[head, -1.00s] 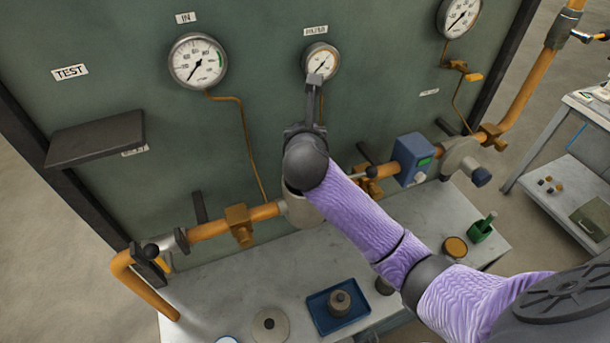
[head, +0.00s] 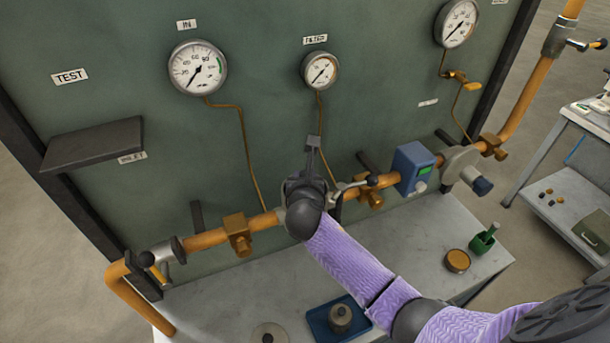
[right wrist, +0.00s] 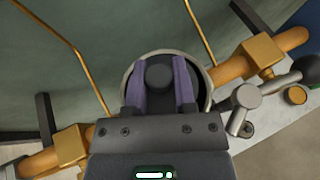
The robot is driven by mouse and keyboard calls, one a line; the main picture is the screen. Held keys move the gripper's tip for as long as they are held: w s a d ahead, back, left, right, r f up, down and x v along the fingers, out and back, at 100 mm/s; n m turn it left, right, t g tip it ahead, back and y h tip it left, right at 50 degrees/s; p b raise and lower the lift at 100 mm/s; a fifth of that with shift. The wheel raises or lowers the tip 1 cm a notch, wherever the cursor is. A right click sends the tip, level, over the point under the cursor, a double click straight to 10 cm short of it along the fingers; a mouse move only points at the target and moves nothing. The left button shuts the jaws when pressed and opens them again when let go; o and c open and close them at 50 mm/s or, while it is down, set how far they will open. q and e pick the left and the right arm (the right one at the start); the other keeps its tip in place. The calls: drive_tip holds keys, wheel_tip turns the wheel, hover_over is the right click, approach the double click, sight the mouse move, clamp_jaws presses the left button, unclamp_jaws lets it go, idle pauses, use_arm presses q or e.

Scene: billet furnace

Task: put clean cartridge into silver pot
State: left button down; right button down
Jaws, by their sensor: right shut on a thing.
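The silver pot sits in the orange pipe line; in the head view my right arm hides most of it. In the right wrist view its round rim (right wrist: 208,95) surrounds the fingertips of my right gripper (right wrist: 160,78). The two purple fingers are shut on a dark grey cartridge (right wrist: 159,76), of which only the round top shows. The cartridge is over or inside the pot's mouth; its depth cannot be told, as its lower part is hidden. My left gripper is not in view.
A blue tray (head: 318,326) with a dark, knobbed cylinder (head: 340,318) stands on the bench below. A flat round disc (head: 269,335) lies beside it. A blue box (head: 411,168) and a lever valve (head: 356,186) sit on the pipe to the right. A dark shelf (head: 93,145) juts out left.

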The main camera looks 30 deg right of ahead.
drive_tip(key=shift+f, duration=0.35)
drive_tip(key=shift+c, duration=2.2)
unclamp_jaws()
drive_tip(key=shift+r, duration=0.1)
drive_tip(key=shift+r, duration=0.35)
drive_tip(key=p+v, duration=0.2)
drive_tip(key=v, duration=1)
drive_tip(key=s+f+m+g+y, duration=0.25)
drive_tip(key=s+f+m, duration=0.2)
drive_tip(key=f, duration=0.65)
drive_tip(key=s+f+m+g+y, duration=0.1)
drive_tip(key=s+f+m+g, duration=0.3)
drive_tip(key=f, duration=0.7)
drive_tip(key=s+f+m+g, duration=0.1)
drive_tip(key=s+f+m, duration=0.3)
drive_tip(key=s+m, duration=0.2)
drive_tip(key=s+f+m+g+y, duration=0.1)
drive_tip(key=s+f+m, duration=0.4)
drive_tip(key=s, duration=0.5)
drive_tip(key=s+f+m+g+y, duration=0.1)
drive_tip(key=s+f+m+g, duration=0.1)
drive_tip(key=s+f+m, duration=0.3)
drive_tip(key=s+m, duration=0.3)
drive_tip(key=m, duration=0.1)
drive_tip(key=shift+s+a+f, duration=0.15)
drive_tip(key=shift+s+f, duration=0.05)
drive_tip(key=shift+f, duration=0.05)
